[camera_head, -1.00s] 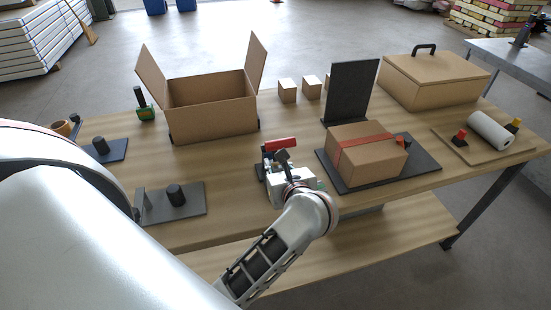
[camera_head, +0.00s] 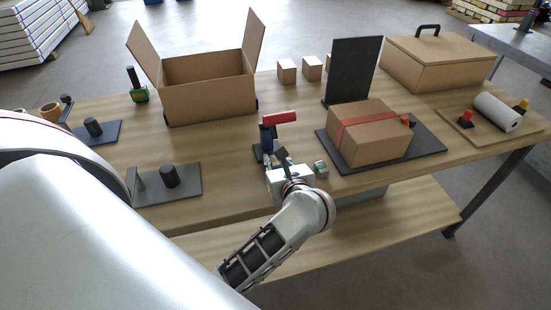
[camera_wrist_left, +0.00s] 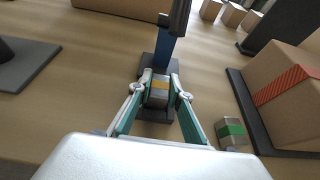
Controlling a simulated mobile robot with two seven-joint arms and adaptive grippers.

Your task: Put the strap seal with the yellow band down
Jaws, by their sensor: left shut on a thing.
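The strap seal with the yellow band (camera_wrist_left: 158,92) is a small grey block, seen in the left wrist view. My left gripper (camera_wrist_left: 159,88) is shut on it, one finger on each side. The seal is in front of the dark base of a blue stand (camera_wrist_left: 163,52); I cannot tell whether it touches anything below. In the head view my left gripper (camera_head: 280,160) is just in front of the stand and hides the seal. A second seal, with a green band (camera_head: 321,169), stands apart to the right; it also shows in the wrist view (camera_wrist_left: 231,131). My right gripper is not seen.
A red-strapped carton (camera_head: 368,141) sits on a dark plate (camera_head: 425,145) to the right. The red-topped tool (camera_head: 279,118) rises at the stand. An open carton (camera_head: 208,105) stands behind left, and a dark fixture (camera_head: 180,188) lies left. Bare wood lies between fixture and gripper.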

